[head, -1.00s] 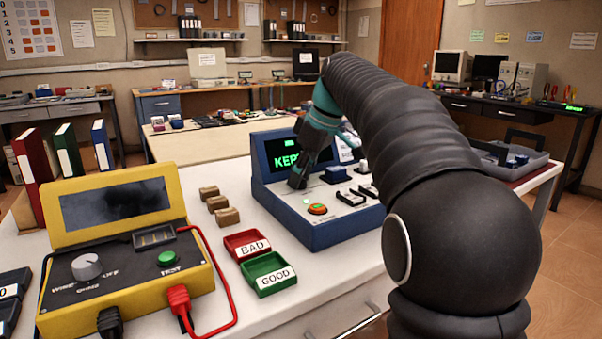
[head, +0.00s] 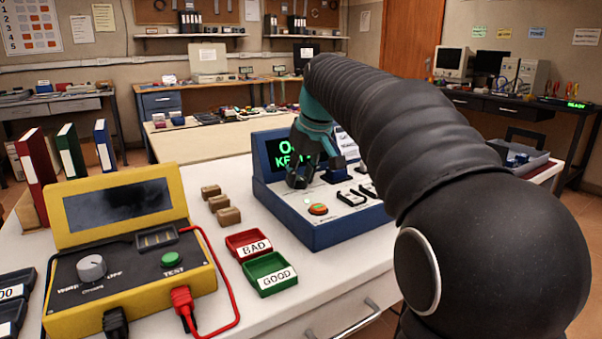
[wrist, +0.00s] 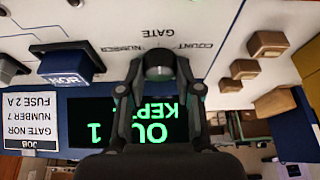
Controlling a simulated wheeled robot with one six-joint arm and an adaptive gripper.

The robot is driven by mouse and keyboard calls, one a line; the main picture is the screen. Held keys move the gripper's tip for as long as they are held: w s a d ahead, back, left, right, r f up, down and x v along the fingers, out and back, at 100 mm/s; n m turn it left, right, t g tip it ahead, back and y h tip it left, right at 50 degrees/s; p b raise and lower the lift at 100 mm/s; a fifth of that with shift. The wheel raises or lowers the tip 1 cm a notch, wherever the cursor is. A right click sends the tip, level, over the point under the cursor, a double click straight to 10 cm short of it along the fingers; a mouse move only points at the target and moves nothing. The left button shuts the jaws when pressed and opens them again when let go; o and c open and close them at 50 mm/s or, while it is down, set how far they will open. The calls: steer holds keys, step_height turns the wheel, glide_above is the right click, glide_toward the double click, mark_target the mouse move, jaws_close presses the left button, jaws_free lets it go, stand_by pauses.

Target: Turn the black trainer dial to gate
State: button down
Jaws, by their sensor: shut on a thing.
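The blue trainer (head: 330,225) stands on the white table, its green-lit screen (head: 283,157) partly hidden by my gripper. The black dial (wrist: 158,70) is in the middle of the wrist view, which shows the panel upside down. The words GATE, NUMBER and COUNT are printed around it. My gripper (wrist: 159,80) is shut on the dial, a finger on each side. In the head view my gripper (head: 301,180) is at the panel's left and hides the dial. I cannot tell which word the dial points to. The screen (wrist: 140,120) reads OUT 1 and KEPT in the wrist view.
A yellow tester (head: 130,250) stands at the left. Red BAD (head: 232,244) and green GOOD (head: 252,270) trays and several brown blocks (head: 218,203) lie between it and the trainer. A job card (wrist: 30,135) reads GATE NOR, NUMBER 7, FUSE 2 A.

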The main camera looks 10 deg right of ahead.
stand_by(0.3)
steer(key=c, duration=0.8)
jaws_free()
steer(key=v, duration=1.2)
